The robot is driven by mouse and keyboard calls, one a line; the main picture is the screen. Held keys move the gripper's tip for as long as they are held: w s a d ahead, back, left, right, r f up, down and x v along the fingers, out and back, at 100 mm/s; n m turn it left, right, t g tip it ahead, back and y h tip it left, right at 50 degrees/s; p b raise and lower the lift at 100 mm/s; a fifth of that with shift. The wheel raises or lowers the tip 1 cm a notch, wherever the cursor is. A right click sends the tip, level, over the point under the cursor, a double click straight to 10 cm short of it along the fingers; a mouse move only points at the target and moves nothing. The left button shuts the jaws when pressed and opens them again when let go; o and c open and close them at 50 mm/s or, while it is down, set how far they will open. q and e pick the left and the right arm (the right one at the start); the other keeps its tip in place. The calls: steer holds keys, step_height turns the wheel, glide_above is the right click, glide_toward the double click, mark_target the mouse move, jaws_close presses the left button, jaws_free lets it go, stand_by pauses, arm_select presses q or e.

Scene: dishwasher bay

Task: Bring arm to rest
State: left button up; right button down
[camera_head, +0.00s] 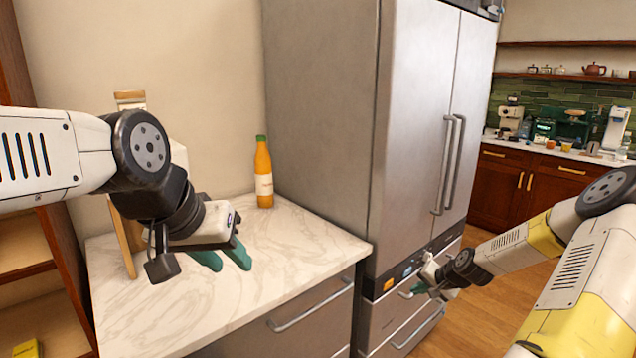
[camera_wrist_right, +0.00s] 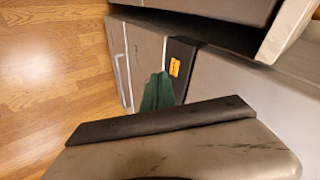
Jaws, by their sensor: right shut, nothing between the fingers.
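My left gripper (camera_head: 224,260) hangs over the marble counter from the left arm, its two green fingers apart and pointing down, with nothing between them. My right gripper (camera_head: 424,289) is in front of the lower front of the steel fridge (camera_head: 415,120), its green fingers shut and empty. In the right wrist view its closed fingers (camera_wrist_right: 158,92) show beside the fridge's dark panel and orange label; I cannot tell whether they touch it.
An orange bottle (camera_head: 263,175) stands upright on the marble counter (camera_head: 290,245) near the wall. A wooden board (camera_head: 124,240) stands partly behind my left arm. Wooden shelves (camera_head: 25,240) are at the left. The wooden floor (camera_head: 470,325) shows beside the fridge.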

steer(key=s+a+r+n+g+h, duration=0.1)
steer(key=s+a+r+n, duration=0.35)
steer(key=r, duration=0.75)
steer(key=s+a+r+n+g+h, duration=0.1)
steer(key=s+a+r+n+h, duration=0.1)
steer(key=s+a+r, duration=0.75)
steer(key=s+a+r+y, duration=0.1)
steer(key=s+r, duration=0.5)
steer(key=s, duration=0.3)
steer(key=s+a+r+n+t, duration=0.1)
steer(key=s+r, duration=0.5)
steer(key=s, duration=0.3)
steer(key=shift+s+a+r+y, duration=0.15)
steer(key=shift+a+r+y, duration=0.1)
steer(key=shift+y, duration=0.15)
steer(key=shift+n, duration=0.25)
